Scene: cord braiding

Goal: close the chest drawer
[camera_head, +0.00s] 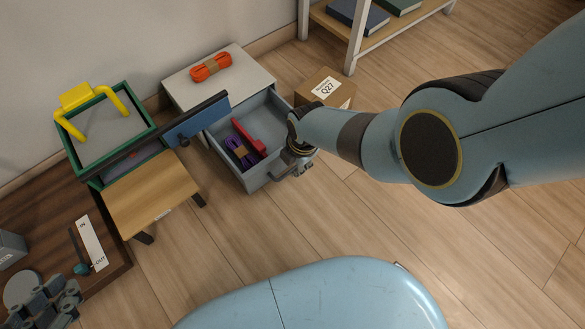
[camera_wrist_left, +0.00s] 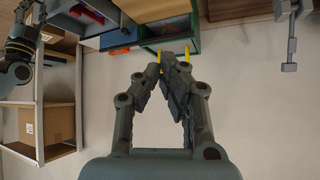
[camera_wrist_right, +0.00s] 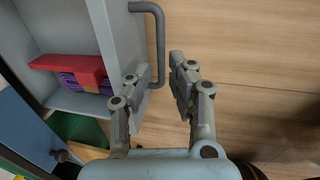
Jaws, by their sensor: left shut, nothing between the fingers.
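The pale chest (camera_head: 195,92) stands against the wall with an orange cord hank (camera_head: 211,67) on top. Its grey drawer (camera_head: 262,177) is pulled out and holds a red object (camera_head: 248,133) and a purple hank (camera_head: 238,152). The drawer's bar handle (camera_wrist_right: 158,35) is on its front. My right gripper (camera_head: 288,170) is at the drawer front; in the right wrist view its fingers (camera_wrist_right: 160,70) are apart, near one end of the handle. Contact is unclear. My left gripper (camera_wrist_left: 167,66) is shut and empty, facing the wall area, in the left wrist view.
A blue panel (camera_head: 200,120) with a dark edge stands open left of the drawer. Beside it are a green box (camera_head: 148,110) with yellow handles and a wooden stool (camera_head: 145,190). A cardboard box (camera_head: 318,82) is right of the chest. Floor in front is clear.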

